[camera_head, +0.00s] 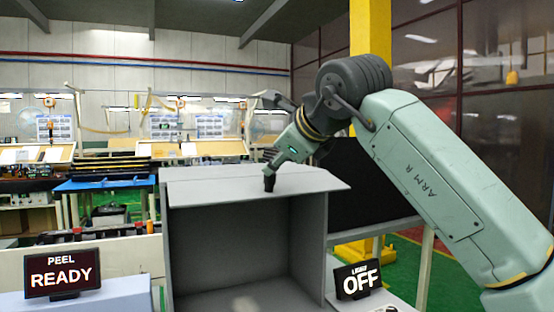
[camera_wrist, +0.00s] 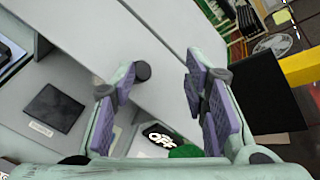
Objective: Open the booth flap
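The grey booth (camera_head: 319,245) stands in the middle of the head view with its front open and its inside empty. Its flap (camera_head: 225,190) juts out from the top edge, near level, over the opening. My gripper (camera_head: 271,172) is over the flap, and its tip looks close to or touching the top face. In the wrist view my gripper (camera_wrist: 160,66) is open, with purple pads wide apart and the grey flap (camera_wrist: 150,35) beyond them. A dark round knob (camera_wrist: 142,71) is beside the left fingertip; I cannot tell whether they touch.
A "PEEL READY" sign (camera_head: 62,273) stands left of the booth, and a "LIGHT OFF" sign (camera_head: 358,280) stands right of it. A dark flat plate (camera_wrist: 54,108) shows in the wrist view. A yellow post (camera_head: 371,35) and a black panel (camera_head: 365,180) are behind my arm.

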